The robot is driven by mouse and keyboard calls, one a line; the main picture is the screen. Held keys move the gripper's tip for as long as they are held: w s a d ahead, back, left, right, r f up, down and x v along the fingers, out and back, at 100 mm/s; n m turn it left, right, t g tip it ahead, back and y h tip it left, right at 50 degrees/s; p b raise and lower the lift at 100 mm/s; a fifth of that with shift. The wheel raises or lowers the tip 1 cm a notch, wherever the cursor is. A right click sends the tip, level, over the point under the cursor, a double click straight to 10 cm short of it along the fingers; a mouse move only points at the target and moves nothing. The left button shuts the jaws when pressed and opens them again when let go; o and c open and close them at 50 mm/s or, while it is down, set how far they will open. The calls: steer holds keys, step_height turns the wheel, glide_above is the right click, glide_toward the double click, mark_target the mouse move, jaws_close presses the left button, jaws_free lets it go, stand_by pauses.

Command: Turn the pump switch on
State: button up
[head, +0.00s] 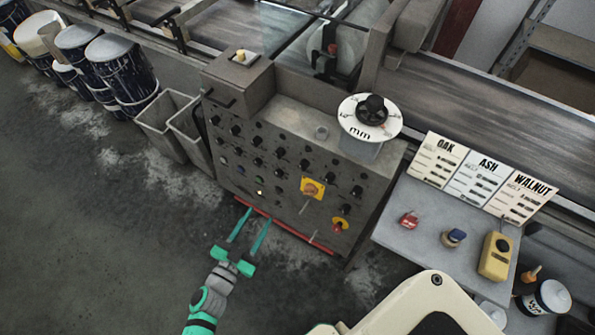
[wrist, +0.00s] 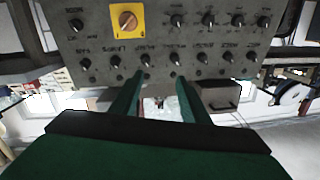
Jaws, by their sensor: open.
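The grey control panel (head: 283,165) carries rows of small black knobs, and it also fills the top of the wrist view (wrist: 100,42). The labels are too small to read surely, so I cannot tell which knob is the pump switch. My gripper (head: 257,215) is open and empty, low in front of the panel's lower left part. In the wrist view its two green fingers (wrist: 161,77) point at the panel, with tips near a row of black knobs (wrist: 146,60). I cannot tell whether they touch anything.
A yellow-backed orange rotary switch (head: 312,188) and a yellow-red knob (head: 340,224) sit on the panel's right side. A white dial marked mm (head: 369,118) tops the cabinet. Grey bins (head: 165,125) stand left; a side table (head: 428,226) stands right. Floor in front is clear.

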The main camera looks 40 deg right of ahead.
mark_target(304, 165)
steer(key=w+d+g+h, duration=0.1)
steer(key=w+d, duration=0.2)
steer(key=d, duration=0.7)
steer(key=w+d+m+g, duration=0.1)
steer(key=w+d, duration=0.2)
steer(key=d, duration=0.7)
steer(key=shift+r+m+g+h, duration=0.3)
steer(key=shift+r+h, duration=0.05)
steer(key=shift+h, duration=0.05)
steer(key=shift+a, duration=0.1)
steer(key=c, duration=1.1)
